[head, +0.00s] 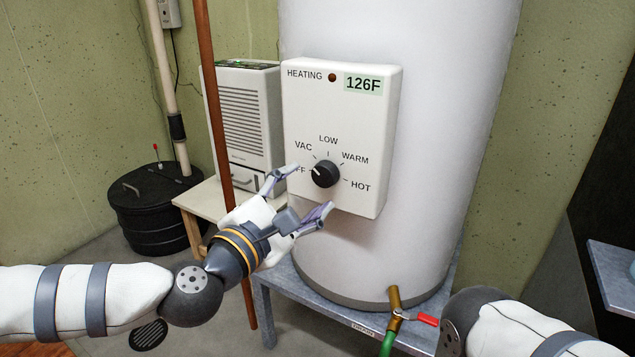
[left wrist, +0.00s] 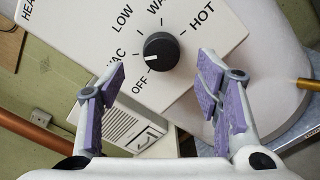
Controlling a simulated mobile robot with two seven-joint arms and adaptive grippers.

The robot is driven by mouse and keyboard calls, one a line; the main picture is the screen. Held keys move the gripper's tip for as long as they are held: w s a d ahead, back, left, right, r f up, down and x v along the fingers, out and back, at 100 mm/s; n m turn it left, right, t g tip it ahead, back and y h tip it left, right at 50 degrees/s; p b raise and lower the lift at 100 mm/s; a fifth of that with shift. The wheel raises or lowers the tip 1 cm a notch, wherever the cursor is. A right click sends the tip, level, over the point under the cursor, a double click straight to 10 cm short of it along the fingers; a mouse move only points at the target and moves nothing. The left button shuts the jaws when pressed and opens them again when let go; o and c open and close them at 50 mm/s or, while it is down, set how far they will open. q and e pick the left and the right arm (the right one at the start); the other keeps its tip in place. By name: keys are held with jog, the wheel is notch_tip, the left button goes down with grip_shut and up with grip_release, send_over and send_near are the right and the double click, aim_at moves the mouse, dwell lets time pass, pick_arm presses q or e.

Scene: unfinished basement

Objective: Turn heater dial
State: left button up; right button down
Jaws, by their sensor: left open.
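The black heater dial (head: 325,174) sits on a white control box (head: 334,112) on the front of the white water heater tank (head: 440,120). The box reads 126F, and labels OFF, VAC, LOW, WARM and HOT ring the dial. The dial's white mark points left, between OFF and VAC. My left gripper (head: 301,193) is open, below and left of the dial, its fingers pointing at the box. In the left wrist view the dial (left wrist: 161,51) lies ahead, beyond the purple-padded fingers (left wrist: 165,100), with nothing between them. My right gripper is out of view; only part of that arm shows.
A copper pipe (head: 214,90) runs upright just left of the box. A white dehumidifier (head: 245,120) stands behind it. The tank rests on a grey stand (head: 345,315). A brass valve with a red handle (head: 425,319) sticks out low, near my right arm.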

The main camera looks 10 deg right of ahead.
aim_at(321, 177)
pick_arm(q)
jog(key=x, duration=0.5)
jog(key=shift+c, duration=0.6)
jog(key=c, duration=1)
jog(key=shift+c, duration=0.2)
